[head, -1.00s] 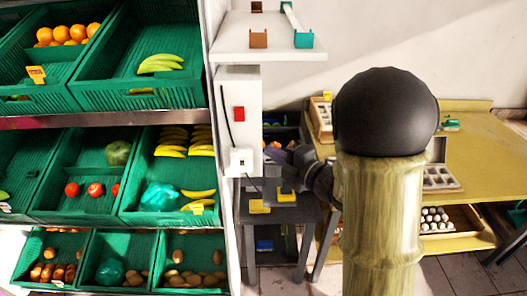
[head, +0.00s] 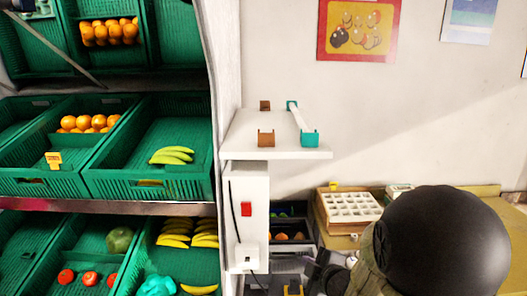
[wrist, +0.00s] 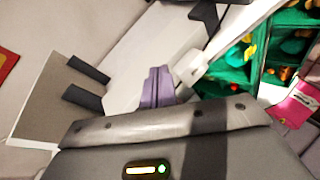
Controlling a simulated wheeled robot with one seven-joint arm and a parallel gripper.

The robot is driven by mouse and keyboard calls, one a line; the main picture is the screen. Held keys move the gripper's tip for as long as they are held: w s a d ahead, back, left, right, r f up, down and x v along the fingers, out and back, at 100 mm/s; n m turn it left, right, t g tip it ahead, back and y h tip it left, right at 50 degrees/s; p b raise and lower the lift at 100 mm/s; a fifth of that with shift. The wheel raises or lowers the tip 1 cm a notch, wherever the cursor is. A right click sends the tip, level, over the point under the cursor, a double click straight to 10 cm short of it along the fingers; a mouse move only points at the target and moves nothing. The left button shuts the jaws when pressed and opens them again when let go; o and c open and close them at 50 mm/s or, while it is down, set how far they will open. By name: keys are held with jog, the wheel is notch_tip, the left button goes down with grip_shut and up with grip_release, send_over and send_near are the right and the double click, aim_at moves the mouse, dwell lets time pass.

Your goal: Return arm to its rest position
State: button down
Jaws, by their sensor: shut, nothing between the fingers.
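My gripper (wrist: 157,88) shows in the wrist view as two purple-grey fingers close together, with nothing between them. A pale panel lies behind the fingers there; I cannot tell how far off it is. In the head view, my arm shows at the lower right with its big black joint in front of the table. Dark parts of my wrist show at the bottom, right of the white box; the fingertips cannot be made out there.
Green crates (head: 150,186) of oranges, bananas and other produce fill the left; they also show in the wrist view (wrist: 235,80). A white shelf (head: 275,148) juts out above a white switch box (head: 234,188). A yellowish table (head: 345,243) holds a compartment tray (head: 347,202).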

jog(key=s+d+f+m+g+h, duration=0.1)
jog(key=s+f+m+g+h, duration=0.1)
jog(key=s+m+g, duration=0.3)
jog(key=s+d+f+m+g+h, duration=0.2)
jog(key=s+f+m+g, duration=0.2)
jog(key=s+m, duration=0.7)
jog(key=shift+s+d+f+g, duration=0.25)
jog(key=shift+s+f+g, duration=0.15)
jog(key=shift+s, duration=0.7)
